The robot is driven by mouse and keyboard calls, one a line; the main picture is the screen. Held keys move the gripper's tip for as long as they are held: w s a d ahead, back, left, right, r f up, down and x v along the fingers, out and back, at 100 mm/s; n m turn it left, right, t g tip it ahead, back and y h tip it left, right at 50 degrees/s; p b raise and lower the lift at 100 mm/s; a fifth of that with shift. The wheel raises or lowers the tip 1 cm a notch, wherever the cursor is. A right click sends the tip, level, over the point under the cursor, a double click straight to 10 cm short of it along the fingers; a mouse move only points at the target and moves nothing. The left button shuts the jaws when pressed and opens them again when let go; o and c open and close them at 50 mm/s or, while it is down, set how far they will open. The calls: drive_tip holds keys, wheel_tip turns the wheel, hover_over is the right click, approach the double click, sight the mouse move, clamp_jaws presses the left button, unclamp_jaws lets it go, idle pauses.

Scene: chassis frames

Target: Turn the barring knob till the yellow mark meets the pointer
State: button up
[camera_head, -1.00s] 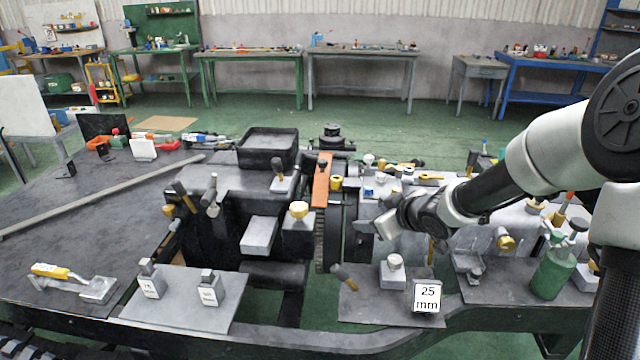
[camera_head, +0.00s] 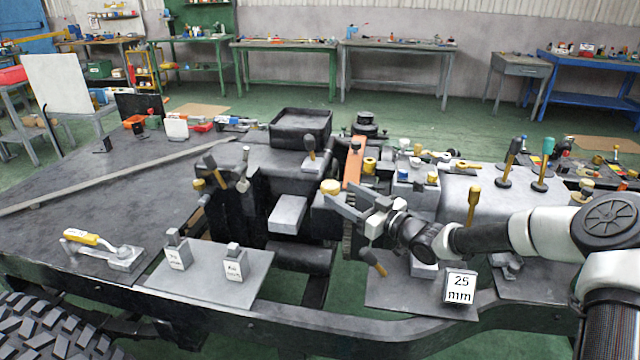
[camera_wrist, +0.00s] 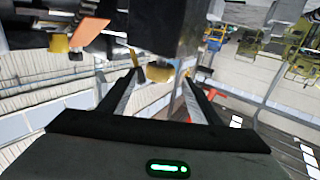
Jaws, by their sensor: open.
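A round yellow-topped knob (camera_head: 330,187), likely the barring knob, stands by the dark machine block in the head view. My gripper (camera_head: 335,201) reaches in from the right, its fingers open at the knob. In the wrist view the yellow knob (camera_wrist: 158,73) shows between the tips of my open gripper (camera_wrist: 161,76), close under a dark block. I cannot tell whether the fingers touch it. I cannot make out a yellow mark or a pointer on it.
An orange bar (camera_head: 354,163) and a dark toothed wheel stand just behind my gripper. A grey block (camera_head: 287,214) is at the left. A "25 mm" block (camera_head: 460,287) stands in front. Upright handles (camera_head: 508,163) rise at the right. The grey deck at the left has bare room.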

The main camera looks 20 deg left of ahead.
drive_tip(key=x, duration=0.9)
drive_tip(key=shift+w+a+b, duration=0.2)
drive_tip(key=shift+a+b, duration=0.1)
drive_tip(key=shift+c, duration=0.4)
drive_tip(key=c, duration=1)
drive_tip(key=shift+o, duration=0.2)
drive_tip(key=shift+f+m+t+b, duration=0.15)
drive_tip(key=shift+m+t+b, duration=0.15)
drive_tip(key=shift+t+b, duration=0.1)
